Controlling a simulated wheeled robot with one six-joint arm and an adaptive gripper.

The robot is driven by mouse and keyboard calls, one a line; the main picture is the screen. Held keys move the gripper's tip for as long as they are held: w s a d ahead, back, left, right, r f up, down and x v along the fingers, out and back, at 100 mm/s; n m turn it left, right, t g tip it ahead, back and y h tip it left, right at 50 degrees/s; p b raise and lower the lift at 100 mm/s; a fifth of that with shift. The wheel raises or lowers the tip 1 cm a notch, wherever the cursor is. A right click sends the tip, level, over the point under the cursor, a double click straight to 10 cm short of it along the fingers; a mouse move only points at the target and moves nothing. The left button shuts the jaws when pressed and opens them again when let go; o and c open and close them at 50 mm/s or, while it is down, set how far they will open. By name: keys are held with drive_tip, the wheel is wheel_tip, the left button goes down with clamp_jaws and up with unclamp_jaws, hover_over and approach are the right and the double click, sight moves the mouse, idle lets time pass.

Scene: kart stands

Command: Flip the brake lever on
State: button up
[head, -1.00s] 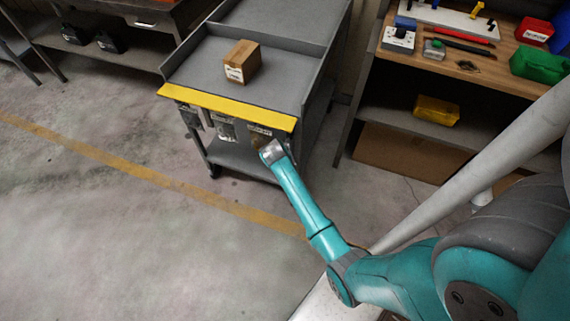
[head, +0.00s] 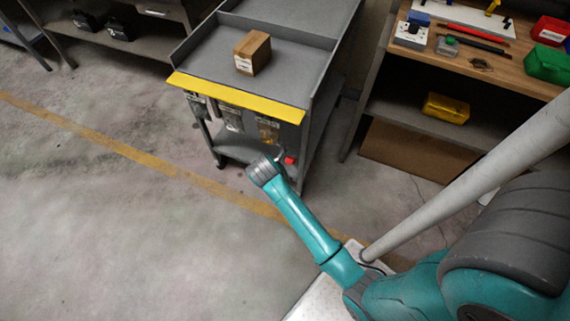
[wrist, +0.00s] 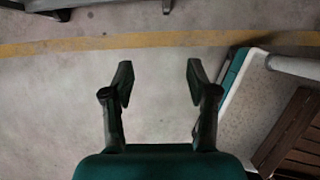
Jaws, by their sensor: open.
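The grey cart (head: 300,62) with a yellow front edge (head: 235,96) stands ahead in the head view. Several small fittings hang under that edge, among them a left one (head: 197,104), a middle one (head: 231,118) and a yellowish right one (head: 268,130). A small red part (head: 290,160) shows low at the cart's right front; I cannot tell whether it is the brake lever. My arm's end is just in front of the cart, below the fittings. My gripper (wrist: 160,82) is open and empty in the wrist view, over bare floor.
A cardboard box (head: 252,53) sits on the cart's top. A workbench with a red bin (head: 550,31), a green bin (head: 547,65) and a yellow bin (head: 446,108) stands at right. The floor left of the cart is clear, with a yellow line (head: 120,147).

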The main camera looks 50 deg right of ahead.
drive_tip(key=shift+s+a, duration=0.25)
drive_tip(key=shift+a, duration=0.35)
drive_tip(key=shift+s+a, duration=0.2)
drive_tip(key=shift+a, duration=0.35)
drive_tip(key=s+a+r+m+t+y, duration=0.1)
drive_tip(key=s+a+m+t, duration=0.35)
drive_tip(key=s, duration=0.35)
drive_tip(key=s+a+r+m+t+y, duration=0.2)
drive_tip(key=s+a+m+t, duration=0.15)
drive_tip(key=s+m, duration=0.35)
drive_tip(key=s+a+r+m+t, duration=0.2)
drive_tip(key=s+r+m, duration=0.3)
drive_tip(key=r, duration=0.6)
drive_tip(key=s+a+r+m+t+y, duration=0.1)
drive_tip(key=s+a+r+m+t, duration=0.1)
drive_tip(key=s+r+m, duration=0.3)
drive_tip(key=s+r+t, duration=0.1)
drive_tip(key=s+r, duration=0.3)
drive_tip(key=r, duration=0.2)
drive_tip(key=shift+a+r+y, duration=0.15)
drive_tip(key=shift+y, duration=0.15)
